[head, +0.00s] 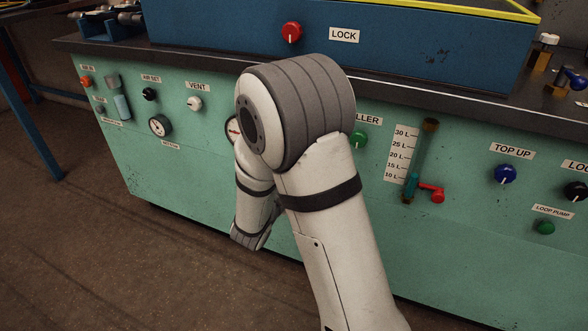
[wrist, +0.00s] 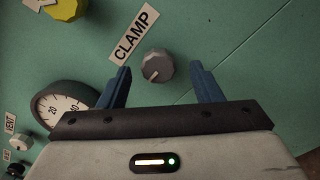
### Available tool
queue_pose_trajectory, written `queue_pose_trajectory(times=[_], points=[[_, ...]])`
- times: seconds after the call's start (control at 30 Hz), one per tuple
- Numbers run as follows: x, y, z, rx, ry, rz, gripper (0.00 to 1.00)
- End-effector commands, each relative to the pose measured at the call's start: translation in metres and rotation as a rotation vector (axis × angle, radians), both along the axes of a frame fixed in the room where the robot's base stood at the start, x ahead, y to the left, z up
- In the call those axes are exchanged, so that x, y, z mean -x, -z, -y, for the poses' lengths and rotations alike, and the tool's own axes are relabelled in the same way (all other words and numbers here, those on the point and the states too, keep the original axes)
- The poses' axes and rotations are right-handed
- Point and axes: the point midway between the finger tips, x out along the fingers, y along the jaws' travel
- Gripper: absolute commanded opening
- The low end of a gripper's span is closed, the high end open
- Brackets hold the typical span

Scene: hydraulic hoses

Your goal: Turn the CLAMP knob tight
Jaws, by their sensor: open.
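The CLAMP knob (wrist: 158,66) is a small grey round knob with a pale pointer line, on the green panel in the wrist view. The CLAMP label (wrist: 135,37) is beside it. My gripper (wrist: 162,80) is open in the wrist view, its two blue fingers to the left and right of the knob. The knob shows between and slightly beyond the fingertips; I cannot tell how far off the panel the fingers are. In the head view my arm hides the CLAMP knob and the gripper's fingers.
A gauge (wrist: 62,108) is close to the left finger, and a yellow knob (wrist: 65,8) is at upper left. The head view shows the VENT knob (head: 194,104), a green knob (head: 358,138), and a red LOCK knob (head: 291,32) on the blue box above the worktop.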

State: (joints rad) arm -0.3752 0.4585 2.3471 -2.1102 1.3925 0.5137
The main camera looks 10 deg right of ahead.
Motion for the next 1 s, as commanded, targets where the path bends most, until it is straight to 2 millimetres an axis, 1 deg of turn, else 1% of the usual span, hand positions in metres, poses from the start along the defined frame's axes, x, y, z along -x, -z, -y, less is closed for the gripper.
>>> queue_pose_trajectory(times=[0.03,0.2,0.4,0.57,0.93,1.0], points=[[0.007,-0.002,-0.006,0.002,-0.006,-0.003,0.59],[0.031,-0.002,-0.024,0.002,-0.006,-0.004,0.59],[0.051,-0.001,-0.037,0.001,-0.004,-0.003,0.59],[0.056,0.0,-0.04,0.001,-0.001,-0.002,0.59],[0.056,0.0,-0.04,0.0,-0.001,-0.001,0.59],[0.056,-0.003,-0.038,-0.001,0.006,-0.001,0.59]])
